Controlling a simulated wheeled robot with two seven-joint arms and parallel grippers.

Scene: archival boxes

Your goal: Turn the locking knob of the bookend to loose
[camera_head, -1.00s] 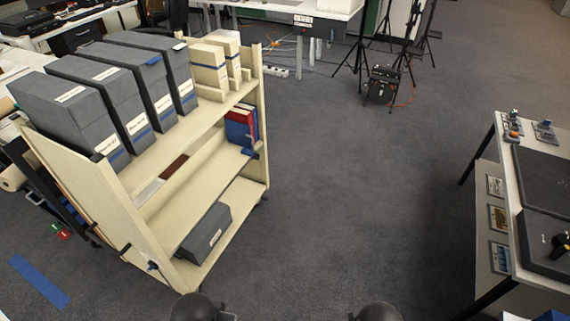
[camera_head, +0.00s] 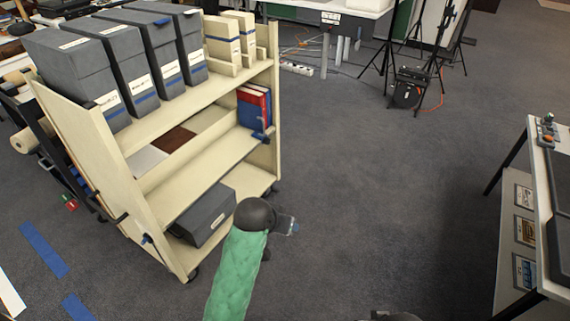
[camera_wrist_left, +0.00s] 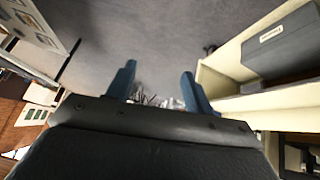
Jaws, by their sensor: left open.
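The bookend (camera_head: 261,136) appears as a small blue-grey piece at the right end of the cart's middle shelf, beside the red and blue books (camera_head: 253,107). Its knob is too small to read, so I cannot tell how it is set. My left gripper (camera_head: 288,227) is in front of the cart's right end, lower in the picture than the bookend and apart from it. In the left wrist view its two blue fingers (camera_wrist_left: 157,88) are spread with nothing between them. The bookend is not recognisable there.
The cream cart (camera_head: 110,175) carries grey archival boxes (camera_head: 80,70) on top and a grey box (camera_head: 205,215) on its bottom shelf. A table (camera_head: 540,175) stands at the right. Tripods (camera_head: 450,40) stand at the back. The floor between cart and table is clear.

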